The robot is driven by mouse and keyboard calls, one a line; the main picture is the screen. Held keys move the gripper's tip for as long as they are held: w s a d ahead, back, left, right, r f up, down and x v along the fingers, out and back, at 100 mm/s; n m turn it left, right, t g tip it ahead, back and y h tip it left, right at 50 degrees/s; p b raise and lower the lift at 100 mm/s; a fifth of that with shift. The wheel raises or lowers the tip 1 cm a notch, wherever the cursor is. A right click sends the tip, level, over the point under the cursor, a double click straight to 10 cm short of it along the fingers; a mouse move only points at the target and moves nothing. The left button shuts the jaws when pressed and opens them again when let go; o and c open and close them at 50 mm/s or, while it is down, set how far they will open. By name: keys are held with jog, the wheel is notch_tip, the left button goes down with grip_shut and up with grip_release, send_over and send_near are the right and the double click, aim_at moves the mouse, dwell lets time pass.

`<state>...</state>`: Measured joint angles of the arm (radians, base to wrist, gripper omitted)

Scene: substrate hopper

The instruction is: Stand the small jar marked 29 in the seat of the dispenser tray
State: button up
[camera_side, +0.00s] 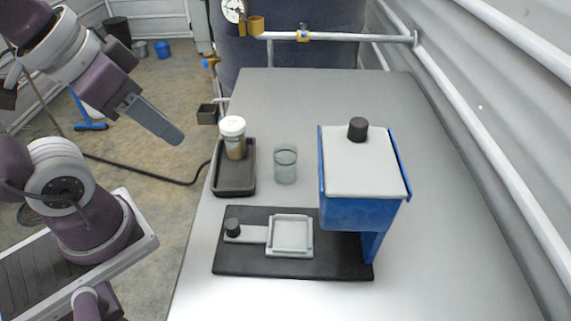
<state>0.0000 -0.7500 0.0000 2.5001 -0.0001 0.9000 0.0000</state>
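A small jar (235,149) with a white lid and brownish contents stands upright in the far part of a dark tray (234,187). Faint marks show on its lid, too small to read as 29. The dispenser's pale square tray (310,238), with a raised rim, lies on a black base plate (300,268). Its seat looks empty. My gripper (172,136) is at the upper left, away from the jar and above the floor side of the table. Its fingers overlap in this view, and nothing shows between them.
An empty clear glass (286,166) stands between the dark tray and the blue hopper (358,212), which has a grey lid and black knob. The grey table (440,250) is clear on the right. A pipe and corrugated wall run along the right side.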

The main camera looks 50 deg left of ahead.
dwell(0.4)
jog(key=shift+o, duration=1.3)
jog(key=o, duration=0.4)
jog(key=w+n, duration=0.2)
jog(key=w+r+n+g, duration=0.1)
jog(key=w+n, duration=0.1)
jog(key=shift+d+n, duration=0.15)
jog(key=shift+n, duration=0.15)
jog(key=n+g, duration=0.5)
jog(key=n, duration=1.7)
send_over(286, 153)
jog(key=s+d, duration=0.2)
notch_tip(286, 153, down, 11)
jog(key=f, duration=0.8)
jog(key=shift+w+a+f, duration=0.2)
